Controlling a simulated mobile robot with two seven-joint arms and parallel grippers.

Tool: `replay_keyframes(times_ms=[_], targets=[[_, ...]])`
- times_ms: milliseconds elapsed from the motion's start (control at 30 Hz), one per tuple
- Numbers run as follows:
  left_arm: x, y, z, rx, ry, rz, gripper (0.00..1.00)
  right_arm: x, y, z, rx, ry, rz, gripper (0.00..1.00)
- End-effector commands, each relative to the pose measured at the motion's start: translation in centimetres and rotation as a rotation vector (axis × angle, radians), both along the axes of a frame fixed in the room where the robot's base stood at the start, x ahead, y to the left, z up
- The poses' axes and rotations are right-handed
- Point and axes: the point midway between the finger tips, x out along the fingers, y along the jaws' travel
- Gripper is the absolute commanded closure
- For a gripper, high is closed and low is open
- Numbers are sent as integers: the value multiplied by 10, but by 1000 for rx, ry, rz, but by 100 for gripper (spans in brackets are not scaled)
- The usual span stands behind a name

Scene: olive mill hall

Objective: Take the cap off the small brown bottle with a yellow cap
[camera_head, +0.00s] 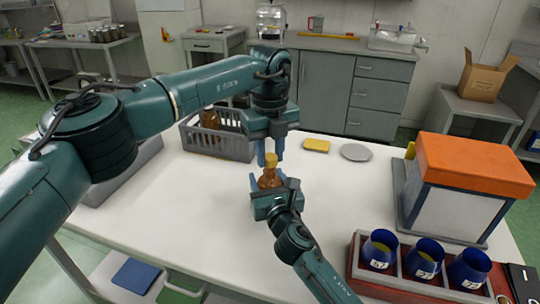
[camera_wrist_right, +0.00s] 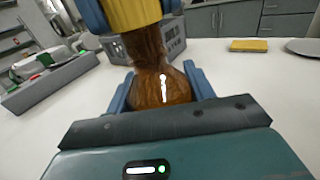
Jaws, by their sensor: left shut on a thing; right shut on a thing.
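My left gripper (camera_head: 268,157) comes down from above and is shut on the yellow cap, which also shows at the top of the right wrist view (camera_wrist_right: 130,14). The cap is on or right at the neck; whether it is loosened I cannot tell.
A grey crate (camera_head: 236,146) with a brown bottle inside stands behind left. A yellow sponge (camera_head: 316,145) and a grey disc (camera_head: 356,152) lie behind right. An orange-lidded box (camera_head: 472,165) and a red tray (camera_head: 357,266) with blue cups (camera_head: 425,260) occupy the right side.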

Motion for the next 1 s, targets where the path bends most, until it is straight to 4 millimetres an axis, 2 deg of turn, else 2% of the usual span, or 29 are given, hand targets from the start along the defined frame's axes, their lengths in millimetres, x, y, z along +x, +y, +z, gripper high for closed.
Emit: replay_keyframes(times_ms=[567,867,1000], targets=[[0,0,9,0,0,-1,98,0,0,0,-1,1,0,100],[0,-1,43,-1,-2,-1,98,0,0,0,0,1,0,100],[-1,0,47,0,1,-2,98,0,0,-1,-1,1,0,100]])
